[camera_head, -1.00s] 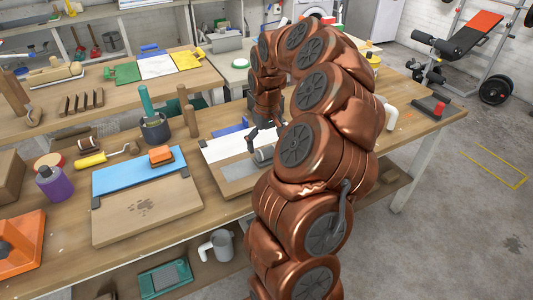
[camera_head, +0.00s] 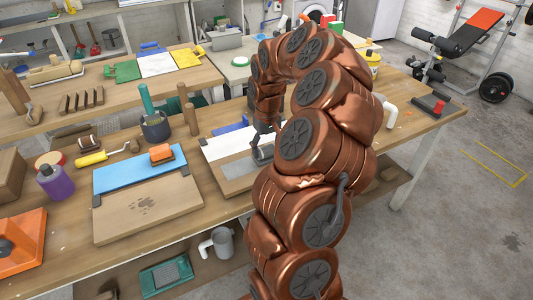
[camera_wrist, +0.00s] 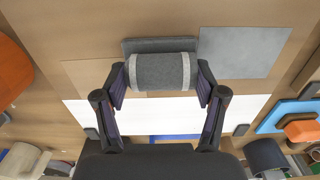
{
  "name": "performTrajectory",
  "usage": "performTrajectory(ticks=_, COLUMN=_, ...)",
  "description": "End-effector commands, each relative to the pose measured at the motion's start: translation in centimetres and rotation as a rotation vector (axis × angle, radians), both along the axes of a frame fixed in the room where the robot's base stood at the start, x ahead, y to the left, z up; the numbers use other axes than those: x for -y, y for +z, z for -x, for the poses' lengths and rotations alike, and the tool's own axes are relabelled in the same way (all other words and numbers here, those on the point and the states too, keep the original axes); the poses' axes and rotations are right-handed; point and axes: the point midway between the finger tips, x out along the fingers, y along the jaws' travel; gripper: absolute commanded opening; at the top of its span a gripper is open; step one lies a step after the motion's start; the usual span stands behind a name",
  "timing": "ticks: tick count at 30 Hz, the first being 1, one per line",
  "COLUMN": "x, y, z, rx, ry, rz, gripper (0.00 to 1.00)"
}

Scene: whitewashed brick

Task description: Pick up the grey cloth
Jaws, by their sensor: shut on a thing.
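The grey cloth (camera_wrist: 163,72) is a rolled grey bundle with a pale band near each end. It lies between the fingers of my gripper (camera_wrist: 165,80), which is shut on its two ends in the wrist view. In the head view the roll (camera_head: 262,156) shows small beside my arm, low over the board with the white strip (camera_head: 228,146). A flat grey sheet (camera_wrist: 240,52) lies to the right of the roll in the wrist view, and a dark grey block (camera_wrist: 160,44) shows just beyond it. I cannot tell whether the roll touches the surface below.
A board with a blue strip (camera_head: 150,208) lies to the left, with an orange-topped block (camera_head: 161,153) on it. A dark cup with a teal-handled tool (camera_head: 155,128) and a wooden cylinder (camera_head: 190,118) stand behind. A purple bottle (camera_head: 55,184) is further left.

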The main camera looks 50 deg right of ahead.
Motion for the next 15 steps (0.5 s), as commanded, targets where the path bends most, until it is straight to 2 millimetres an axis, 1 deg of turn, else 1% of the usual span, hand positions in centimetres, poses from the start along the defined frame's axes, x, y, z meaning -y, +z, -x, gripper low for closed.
performTrajectory(ticks=1, x=0.0, y=0.0, z=0.0, rx=0.000, ry=0.000, rz=0.000, gripper=0.35)
performTrajectory(ticks=2, x=0.0, y=0.0, z=0.0, rx=0.000, ry=0.000, rz=0.000, gripper=0.33)
performTrajectory(ticks=10, x=0.0, y=0.1, z=0.0, rx=0.000, ry=0.000, rz=0.000, gripper=0.33)
performTrajectory(ticks=15, x=0.0, y=1.1, z=0.0, rx=0.000, ry=0.001, rz=0.001, gripper=0.33)
